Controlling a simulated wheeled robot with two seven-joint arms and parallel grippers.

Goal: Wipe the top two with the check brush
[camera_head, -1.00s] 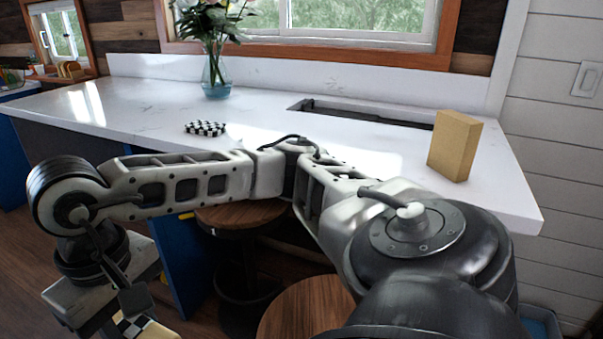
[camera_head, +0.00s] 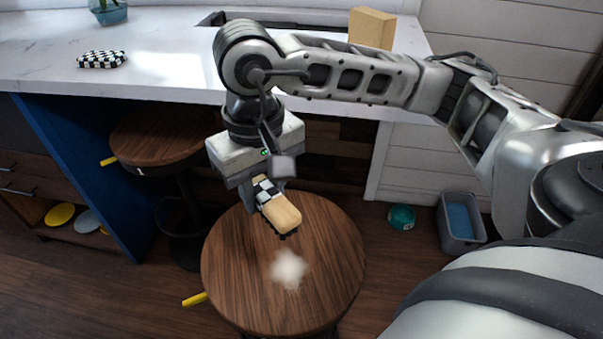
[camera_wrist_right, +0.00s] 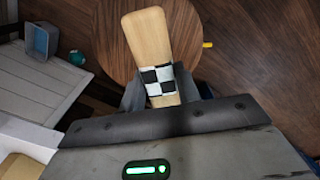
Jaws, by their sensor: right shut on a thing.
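My right gripper (camera_head: 262,190) is shut on the check brush (camera_head: 284,214), a pale wooden block with a black-and-white checked band. Its dark bristles show underneath at the front end. The brush is over the far part of the nearer round wooden stool top (camera_head: 335,255); whether it touches the wood I cannot tell. A whitish smudge (camera_head: 289,268) lies on that top, nearer to me than the brush. In the right wrist view the brush (camera_wrist_right: 146,38) sticks out from between the fingers, with the stool top (camera_wrist_right: 187,35) behind it. My left gripper is not in view.
A second stool (camera_head: 165,138) stands behind left, by the blue counter side (camera_head: 75,170). The white counter (camera_head: 165,72) holds a checked block (camera_head: 102,59), a vase (camera_head: 110,12) and a tan box (camera_head: 371,28). A grey bin (camera_head: 462,222) and teal bowl (camera_head: 402,217) are on the floor right.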

